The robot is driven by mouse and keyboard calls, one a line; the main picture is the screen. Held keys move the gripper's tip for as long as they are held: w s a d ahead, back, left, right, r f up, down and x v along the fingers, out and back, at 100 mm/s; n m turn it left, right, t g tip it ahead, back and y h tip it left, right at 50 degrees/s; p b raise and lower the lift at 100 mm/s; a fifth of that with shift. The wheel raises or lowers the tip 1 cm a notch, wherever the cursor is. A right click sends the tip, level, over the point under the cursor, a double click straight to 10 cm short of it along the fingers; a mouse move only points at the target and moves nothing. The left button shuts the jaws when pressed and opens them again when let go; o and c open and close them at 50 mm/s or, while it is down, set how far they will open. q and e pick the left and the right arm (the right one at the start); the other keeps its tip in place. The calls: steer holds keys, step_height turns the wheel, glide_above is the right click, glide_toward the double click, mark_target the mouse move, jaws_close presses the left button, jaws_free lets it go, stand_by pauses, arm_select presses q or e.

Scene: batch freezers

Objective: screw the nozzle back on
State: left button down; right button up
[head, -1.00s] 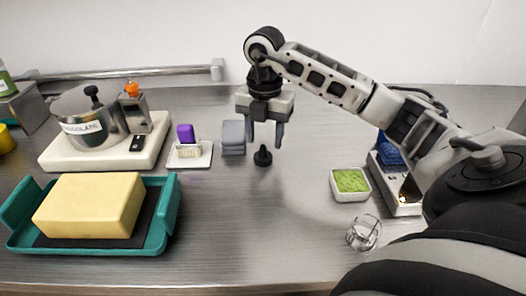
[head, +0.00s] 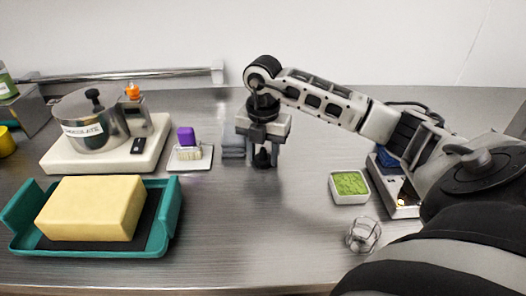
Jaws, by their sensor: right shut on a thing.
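A small black nozzle-like piece (head: 262,159) stands on the steel counter near the middle. My right gripper (head: 263,155) has come down over it from above and is shut on it, with the fingers at its two sides. The piece is at counter level, partly hidden by the fingers. On the left, a cream base (head: 60,158) carries a steel pot labelled CHOCOLATE (head: 92,122) and a grey block with an orange knob (head: 136,112). I cannot tell where the piece fits. My left gripper is not in view.
A teal tray (head: 165,225) holds a yellow block. A green-filled dish (head: 350,186) and a wire whisk-like item (head: 363,235) are right. The centre front is clear.

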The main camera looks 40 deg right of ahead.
steer(key=shift+r, duration=0.55)
steer(key=s+a+r, duration=0.3)
steer(key=a+r, duration=0.9)
steer(key=a, duration=0.1)
steer(key=shift+a+p, duration=0.3)
steer(key=shift+a, duration=0.05)
